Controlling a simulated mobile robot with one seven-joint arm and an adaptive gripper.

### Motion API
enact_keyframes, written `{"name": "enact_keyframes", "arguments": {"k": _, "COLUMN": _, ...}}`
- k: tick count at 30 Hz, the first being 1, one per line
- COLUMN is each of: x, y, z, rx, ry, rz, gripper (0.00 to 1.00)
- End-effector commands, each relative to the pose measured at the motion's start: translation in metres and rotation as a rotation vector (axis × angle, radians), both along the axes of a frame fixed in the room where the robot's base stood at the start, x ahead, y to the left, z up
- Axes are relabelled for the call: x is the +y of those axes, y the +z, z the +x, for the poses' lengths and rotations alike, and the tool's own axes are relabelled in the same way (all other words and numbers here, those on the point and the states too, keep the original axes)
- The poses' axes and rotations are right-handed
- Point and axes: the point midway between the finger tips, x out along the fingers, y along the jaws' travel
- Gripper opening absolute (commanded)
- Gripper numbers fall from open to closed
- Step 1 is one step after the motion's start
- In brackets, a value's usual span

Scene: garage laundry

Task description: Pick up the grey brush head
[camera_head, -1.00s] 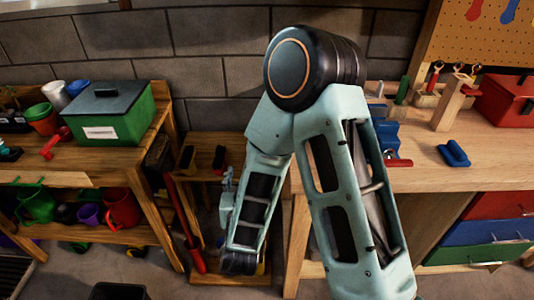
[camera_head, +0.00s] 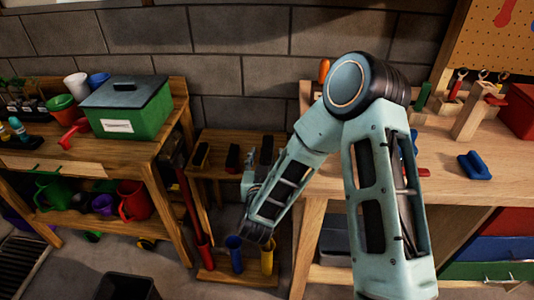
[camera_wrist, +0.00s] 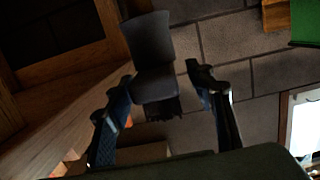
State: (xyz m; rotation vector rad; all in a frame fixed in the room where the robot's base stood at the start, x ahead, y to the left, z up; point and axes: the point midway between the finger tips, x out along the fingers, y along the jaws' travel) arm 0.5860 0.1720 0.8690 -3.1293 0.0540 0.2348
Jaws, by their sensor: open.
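A dark grey block with dark bristles at its lower end, which looks like the grey brush head (camera_wrist: 152,60), is in the upper middle of the wrist view. My gripper (camera_wrist: 162,82) is open, with one finger on each side of the block's lower part. I cannot tell whether either finger touches it. In the head view, my gripper (camera_head: 249,182) is partly hidden by my arm, beside a small wooden stand (camera_head: 212,136). Several dark brush heads lie on that stand; the rightmost one (camera_head: 266,149) looks plain dark, but its colour is hard to tell.
Red (camera_head: 204,254), blue (camera_head: 235,257) and yellow (camera_head: 266,259) upright tubes stand low on the stand. A wooden shelf with a green box (camera_head: 125,108) is at left. A workbench (camera_head: 450,180) with a blue block (camera_head: 474,166) is at right.

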Motion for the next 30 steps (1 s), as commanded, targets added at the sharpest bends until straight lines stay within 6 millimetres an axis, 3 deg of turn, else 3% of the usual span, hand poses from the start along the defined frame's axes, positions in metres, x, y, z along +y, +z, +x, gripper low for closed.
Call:
{"name": "enact_keyframes", "arguments": {"k": 4, "x": -0.001, "y": -0.002, "z": 0.016, "rx": 0.000, "ry": -0.002, "rz": 0.001, "gripper": 0.49}}
{"name": "enact_keyframes", "arguments": {"k": 12, "x": -0.001, "y": -0.003, "z": 0.019, "rx": 0.000, "ry": 0.000, "rz": 0.001, "gripper": 0.49}}
{"name": "enact_keyframes", "arguments": {"k": 24, "x": -0.001, "y": -0.003, "z": 0.019, "rx": 0.000, "ry": 0.000, "rz": 0.001, "gripper": 0.05}}
{"name": "enact_keyframes", "arguments": {"k": 30, "x": -0.001, "y": -0.002, "z": 0.019, "rx": -0.001, "ry": 0.000, "rz": 0.001, "gripper": 0.03}}
